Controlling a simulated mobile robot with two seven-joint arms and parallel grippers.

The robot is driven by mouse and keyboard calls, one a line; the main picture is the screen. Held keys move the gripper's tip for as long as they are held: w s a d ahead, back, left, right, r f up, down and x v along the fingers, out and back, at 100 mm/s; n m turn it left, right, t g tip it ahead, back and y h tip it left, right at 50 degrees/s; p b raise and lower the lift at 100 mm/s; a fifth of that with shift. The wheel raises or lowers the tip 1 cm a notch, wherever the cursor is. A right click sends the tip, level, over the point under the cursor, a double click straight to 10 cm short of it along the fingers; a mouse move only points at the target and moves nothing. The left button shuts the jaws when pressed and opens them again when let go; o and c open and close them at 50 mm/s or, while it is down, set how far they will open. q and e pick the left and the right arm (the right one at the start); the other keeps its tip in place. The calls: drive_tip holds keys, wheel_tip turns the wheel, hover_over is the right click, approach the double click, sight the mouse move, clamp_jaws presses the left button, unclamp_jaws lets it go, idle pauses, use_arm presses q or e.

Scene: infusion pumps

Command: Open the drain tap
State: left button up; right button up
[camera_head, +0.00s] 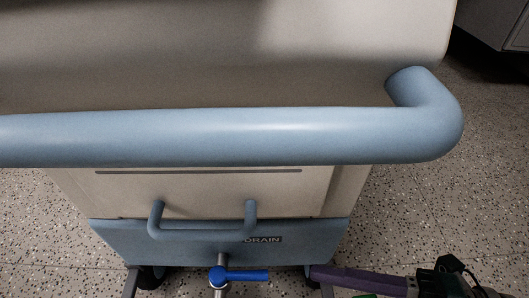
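The drain tap has a blue lever handle (245,275) on a metal pipe (221,262) at the bottom middle of the head view. The lever points right, crosswise to the pipe. A label reading DRAIN (263,239) is on the blue lower panel above it. My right gripper (318,275) comes in from the lower right, with a long dark purple finger reaching left toward the lever. Its tip appears a little to the right of the lever's end, apart from it. The second finger cannot be made out. My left gripper is not in view.
A thick blue handrail (230,137) crosses in front of the beige cabinet (200,50). A smaller blue U-shaped handle (203,231) sits on the lower front. Dark wheels (150,277) are under the cabinet. Speckled floor (45,240) is clear on both sides.

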sight(259, 278)
drive_tip(key=a, duration=0.2)
drive_tip(key=a+f+b, duration=0.1)
drive_tip(key=shift+w+a, duration=0.1)
drive_tip(key=shift+a, duration=0.25)
drive_tip(key=b+x, duration=0.1)
drive_tip(key=x, duration=0.1)
drive_tip(key=w+x, duration=0.1)
drive_tip(key=x, duration=0.1)
drive_tip(key=shift+w+a+b, duration=0.1)
drive_tip(key=shift+a+b, duration=0.05)
drive_tip(key=shift+b, duration=0.25)
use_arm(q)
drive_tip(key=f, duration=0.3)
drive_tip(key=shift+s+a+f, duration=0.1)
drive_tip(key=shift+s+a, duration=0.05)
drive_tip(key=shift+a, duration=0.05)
use_arm(e)
drive_tip(key=shift+a, duration=0.1)
drive_tip(key=shift+c, duration=0.3)
drive_tip(key=c, duration=0.3)
clamp_jaws()
drive_tip(key=shift+r, duration=0.1)
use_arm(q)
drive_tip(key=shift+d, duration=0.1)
